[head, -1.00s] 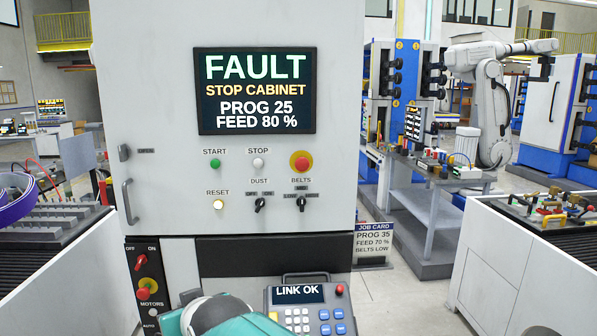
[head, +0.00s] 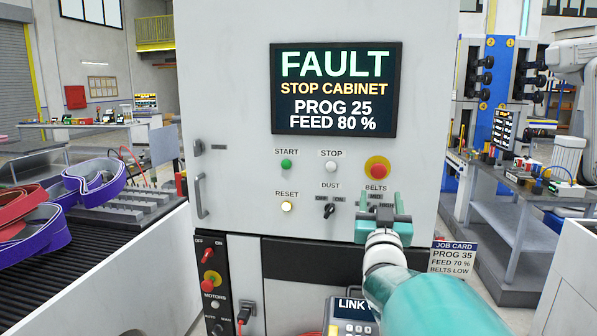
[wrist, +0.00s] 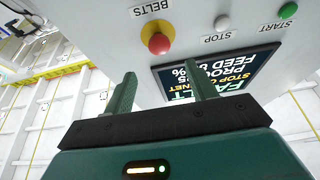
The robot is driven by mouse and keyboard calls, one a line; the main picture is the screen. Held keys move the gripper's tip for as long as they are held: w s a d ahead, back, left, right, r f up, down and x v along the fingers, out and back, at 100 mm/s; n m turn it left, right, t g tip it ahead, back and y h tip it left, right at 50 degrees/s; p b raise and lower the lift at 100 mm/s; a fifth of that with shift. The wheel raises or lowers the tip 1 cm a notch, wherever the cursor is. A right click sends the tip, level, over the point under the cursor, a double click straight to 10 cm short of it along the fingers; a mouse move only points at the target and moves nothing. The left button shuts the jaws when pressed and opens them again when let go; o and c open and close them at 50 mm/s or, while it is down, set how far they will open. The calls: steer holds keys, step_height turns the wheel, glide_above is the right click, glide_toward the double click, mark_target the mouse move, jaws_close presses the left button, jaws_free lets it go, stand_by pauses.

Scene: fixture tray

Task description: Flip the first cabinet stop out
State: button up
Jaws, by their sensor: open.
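The pale grey control cabinet (head: 235,110) stands in front of me. Its screen (head: 337,90) reads FAULT, STOP CABINET, PROG 25, FEED 80 %. A red mushroom button on a yellow collar (head: 377,168) sits above the BELTS selector; it also shows in the wrist view (wrist: 158,42). A white STOP button (head: 331,167) is to its left. My gripper (head: 383,203) is open and empty, in front of the BELTS selector and partly covering it. In the wrist view its fingers (wrist: 160,84) are apart with nothing between them. I cannot tell which part is the first cabinet stop.
Red knobs (head: 209,254) sit on a dark panel at lower left. A keypad pendant (head: 350,308) is below my arm.

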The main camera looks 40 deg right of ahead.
mark_target(379, 172)
steer(key=x, duration=1)
steer(key=shift+c, duration=0.5)
jaws_close()
steer(key=shift+s+a, duration=0.55)
steer(key=shift+a, duration=0.1)
steer(key=shift+f, duration=0.15)
